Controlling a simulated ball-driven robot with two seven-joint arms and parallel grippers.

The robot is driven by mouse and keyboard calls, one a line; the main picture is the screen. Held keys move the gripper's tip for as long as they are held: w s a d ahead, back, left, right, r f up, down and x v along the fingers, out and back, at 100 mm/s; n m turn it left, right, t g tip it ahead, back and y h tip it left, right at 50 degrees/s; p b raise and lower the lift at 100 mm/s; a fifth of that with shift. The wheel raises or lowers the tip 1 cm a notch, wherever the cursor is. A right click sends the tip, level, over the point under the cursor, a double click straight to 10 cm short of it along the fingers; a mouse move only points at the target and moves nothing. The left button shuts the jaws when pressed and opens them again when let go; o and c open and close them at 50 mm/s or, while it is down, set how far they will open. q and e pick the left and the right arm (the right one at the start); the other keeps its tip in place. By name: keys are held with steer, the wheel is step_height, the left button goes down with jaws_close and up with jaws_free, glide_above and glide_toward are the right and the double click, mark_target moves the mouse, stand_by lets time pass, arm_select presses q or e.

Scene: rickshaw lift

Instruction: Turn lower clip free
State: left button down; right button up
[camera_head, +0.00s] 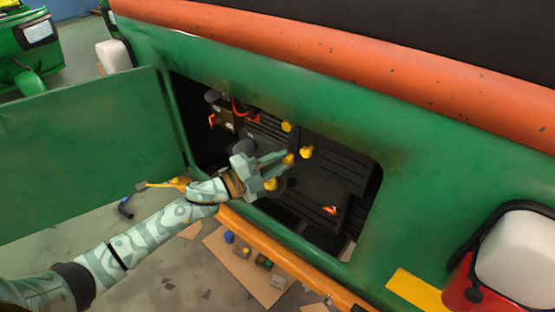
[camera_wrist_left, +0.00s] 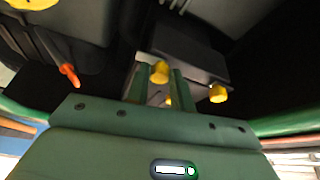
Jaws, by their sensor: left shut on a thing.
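My left gripper (camera_head: 284,160) reaches into the open bay of the green rickshaw body. It is shut on a yellow clip (camera_head: 289,159), which sits between its fingertips. In the left wrist view the fingers (camera_wrist_left: 156,84) point away from me, with a yellow knob (camera_wrist_left: 160,72) between their ends. Other yellow knobs sit nearby: one above (camera_head: 286,126), one to the right (camera_head: 306,152) and one lower, below the gripper (camera_head: 271,184). I cannot tell for sure which is the lower clip. The fingers hide part of the held clip. My right gripper is not in view.
A dark box (camera_head: 335,172) fills the bay's right side. A green door (camera_head: 88,155) stands open at the left. Cables and a red connector (camera_head: 212,120) lie at the bay's upper left. The orange sill (camera_head: 285,258) runs below; cardboard (camera_head: 243,272) with small parts lies on the floor.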

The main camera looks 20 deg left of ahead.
arm_select(q)
steer(key=shift+m, duration=0.3)
steer(key=c, duration=1.2)
jaws_free()
steer(key=b+v, duration=0.2)
steer(key=v, duration=1.4)
steer(key=shift+r, duration=0.25)
steer(key=shift+s+a, duration=0.1)
steer(key=shift+s, duration=0.05)
